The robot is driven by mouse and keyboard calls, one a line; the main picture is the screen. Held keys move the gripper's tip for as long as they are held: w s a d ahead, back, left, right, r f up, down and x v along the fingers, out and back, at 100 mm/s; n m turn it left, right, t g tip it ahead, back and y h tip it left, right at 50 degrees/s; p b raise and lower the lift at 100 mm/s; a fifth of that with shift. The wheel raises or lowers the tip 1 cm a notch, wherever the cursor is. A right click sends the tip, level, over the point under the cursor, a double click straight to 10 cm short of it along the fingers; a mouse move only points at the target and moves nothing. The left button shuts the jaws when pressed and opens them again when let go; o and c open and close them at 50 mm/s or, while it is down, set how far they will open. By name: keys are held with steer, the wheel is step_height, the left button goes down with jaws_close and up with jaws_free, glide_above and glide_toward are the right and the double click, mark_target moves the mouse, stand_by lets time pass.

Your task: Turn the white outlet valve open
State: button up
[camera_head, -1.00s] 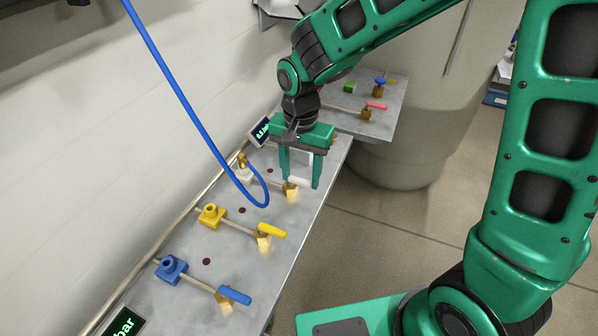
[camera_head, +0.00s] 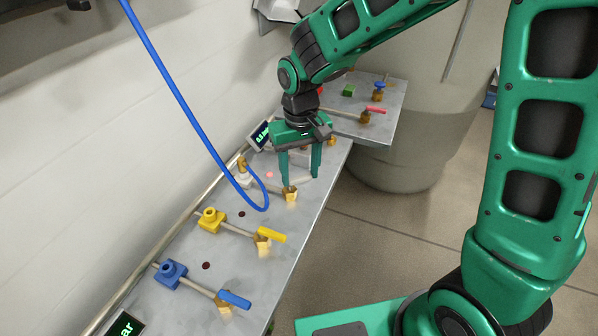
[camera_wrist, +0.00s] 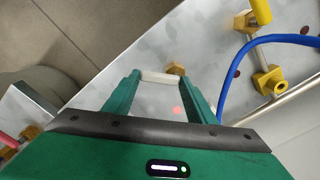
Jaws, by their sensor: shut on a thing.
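The white outlet valve has a brass body (camera_head: 290,195) at the bench's front edge, which also shows in the wrist view (camera_wrist: 176,69). Its white handle (camera_wrist: 160,77) lies between the fingertips of my gripper (camera_head: 300,180). My gripper (camera_wrist: 163,82) is shut on the handle. In the head view the handle is a pale bar angled up and right from the brass body, partly hidden by the fingers. A pipe runs from the valve toward a white fitting (camera_head: 243,180), where the blue hose (camera_head: 183,97) hangs close. A red light (camera_head: 269,175) glows near the pipe.
The yellow valve handle (camera_head: 271,234) and blue valve handle (camera_head: 235,299) stand nearer along the metal bench (camera_head: 225,245). The blue hose loops just left of my gripper.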

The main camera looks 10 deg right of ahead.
steer(key=n, duration=0.2)
steer(key=w+n, duration=0.1)
steer(key=n, duration=0.1)
steer(key=shift+w+a+n, duration=0.15)
steer(key=shift+a+n, duration=0.05)
steer(key=shift+n, duration=0.1)
steer(key=shift+w+a+n, duration=0.15)
steer(key=shift+w+n, duration=0.05)
steer(key=shift+n, duration=0.9)
steer(key=shift+w+a+n, duration=0.15)
steer(key=shift+w+n, duration=0.05)
steer(key=shift+n, duration=0.9)
steer(key=o, duration=1.1)
steer(key=shift+d, duration=0.1)
step_height(320, 180, up, 11)
steer(key=shift+w+f, duration=0.1)
